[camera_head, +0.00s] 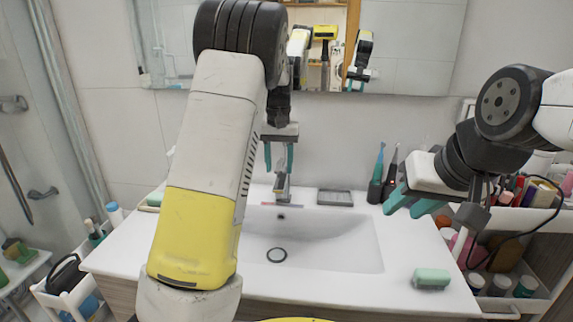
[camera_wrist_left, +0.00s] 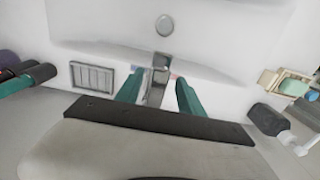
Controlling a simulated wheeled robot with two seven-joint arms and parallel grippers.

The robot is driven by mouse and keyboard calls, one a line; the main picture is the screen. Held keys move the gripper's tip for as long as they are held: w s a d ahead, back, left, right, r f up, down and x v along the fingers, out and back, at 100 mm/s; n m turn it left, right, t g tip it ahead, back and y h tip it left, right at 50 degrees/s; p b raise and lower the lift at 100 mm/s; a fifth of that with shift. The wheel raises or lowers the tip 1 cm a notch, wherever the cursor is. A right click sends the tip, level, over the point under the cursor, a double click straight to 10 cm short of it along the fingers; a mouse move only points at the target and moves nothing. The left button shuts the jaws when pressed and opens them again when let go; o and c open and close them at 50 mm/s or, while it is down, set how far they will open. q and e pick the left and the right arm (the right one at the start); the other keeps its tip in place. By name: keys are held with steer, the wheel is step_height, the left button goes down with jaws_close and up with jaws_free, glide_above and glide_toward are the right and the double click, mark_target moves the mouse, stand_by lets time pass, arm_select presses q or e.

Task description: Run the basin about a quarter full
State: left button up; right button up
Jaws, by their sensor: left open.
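The white basin (camera_head: 335,245) is set in the counter, with no water visible in it. Its round drain (camera_head: 277,255) also shows in the left wrist view (camera_wrist_left: 164,25); I cannot tell whether it is sealed. The chrome faucet (camera_head: 282,188) stands at the basin's back edge. My left gripper (camera_head: 279,170) is open just above the faucet. In the left wrist view the faucet (camera_wrist_left: 158,82) appears between its teal fingers (camera_wrist_left: 160,76); I cannot tell whether they touch it. My right gripper (camera_head: 408,208) is open and empty over the counter's right side.
A grey slatted dish (camera_head: 335,197) and two electric toothbrushes (camera_head: 376,185) stand at the back, right of the faucet. A crowded cart (camera_head: 510,285) is at the right. A mirror (camera_head: 410,50) hangs behind.

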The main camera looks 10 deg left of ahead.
arm_select(q)
steer(key=shift+c, duration=0.4)
jaws_close()
stand_by(1.1)
